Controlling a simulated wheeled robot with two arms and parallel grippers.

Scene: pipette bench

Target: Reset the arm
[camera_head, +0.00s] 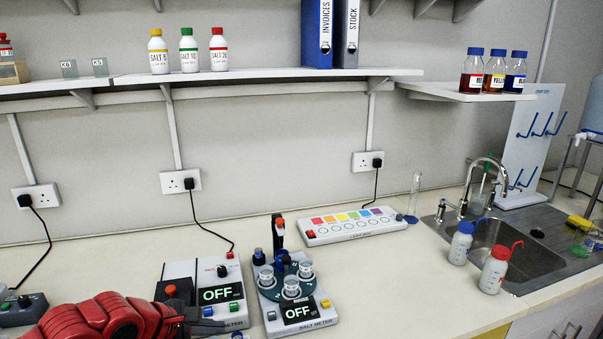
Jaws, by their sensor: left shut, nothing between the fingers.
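My left arm comes in at the bottom left with its red links. Its dark gripper (204,323) is at the front edge of the pH meter (184,272), low in the picture. It is shut with nothing held, and partly cut off by the lower edge. The pH meter's display reads OFF. The salt meter (303,326) stands just right of it, also reading OFF, with several clear cups on top. My right gripper is not in view.
A light box (345,230) with coloured squares lies behind the salt meter. Two wash bottles (461,243) stand by the sink (510,250). The counter between the salt meter and the sink is clear. A wall shelf (290,75) holds bottles and binders.

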